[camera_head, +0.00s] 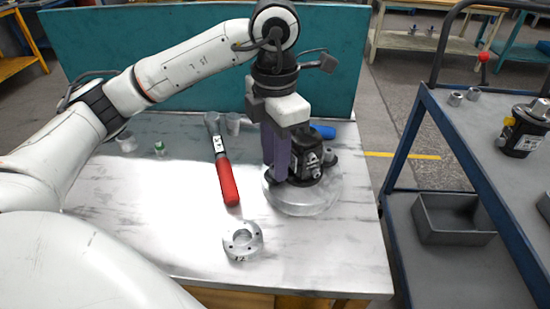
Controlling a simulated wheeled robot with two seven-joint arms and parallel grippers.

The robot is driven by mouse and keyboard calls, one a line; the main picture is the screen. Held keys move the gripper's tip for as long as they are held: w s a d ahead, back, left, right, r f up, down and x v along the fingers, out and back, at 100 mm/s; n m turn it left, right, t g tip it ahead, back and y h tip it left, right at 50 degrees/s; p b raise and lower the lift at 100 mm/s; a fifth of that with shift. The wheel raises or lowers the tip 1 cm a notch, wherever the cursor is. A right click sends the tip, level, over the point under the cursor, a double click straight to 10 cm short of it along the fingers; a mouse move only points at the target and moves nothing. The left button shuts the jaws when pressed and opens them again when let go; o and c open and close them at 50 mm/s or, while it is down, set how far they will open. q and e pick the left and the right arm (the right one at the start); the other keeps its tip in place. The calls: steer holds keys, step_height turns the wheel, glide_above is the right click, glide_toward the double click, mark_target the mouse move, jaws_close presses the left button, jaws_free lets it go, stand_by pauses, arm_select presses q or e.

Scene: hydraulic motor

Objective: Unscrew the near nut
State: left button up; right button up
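A black hydraulic motor (305,167) stands on a round, clear-looking base (305,201) on the table (345,255). A small grey metal piece (329,156) sits on the motor's right side; I cannot tell whether it is a nut. My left gripper (275,172) points down at the motor's left side, its purple fingers partly in front of it. The fingers look close together, but their gap is not clear. The near nut cannot be made out; it may be hidden by the gripper. My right gripper is not in view.
A red-handled tool (228,182) lies left of the motor. A metal flange ring (243,240) lies in front. Small cups (233,123) stand behind. A blue cart (470,130) with a grey bin (453,218) is at right. A teal panel (150,60) borders the back.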

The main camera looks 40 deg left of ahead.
arm_select(q)
steer(key=m+b, duration=0.1)
steer(key=m, duration=0.1)
steer(key=shift+f+m, duration=0.2)
steer(key=shift+m, duration=0.2)
steer(key=m, duration=0.3)
steer(key=shift+b, duration=0.3)
steer(key=shift+f, duration=0.1)
jaws_close()
steer(key=n, duration=0.3)
steer(key=shift+n+p, duration=0.3)
steer(key=shift+p, duration=0.05)
steer(key=shift+s+n, duration=0.1)
steer(key=shift+n, duration=1.1)
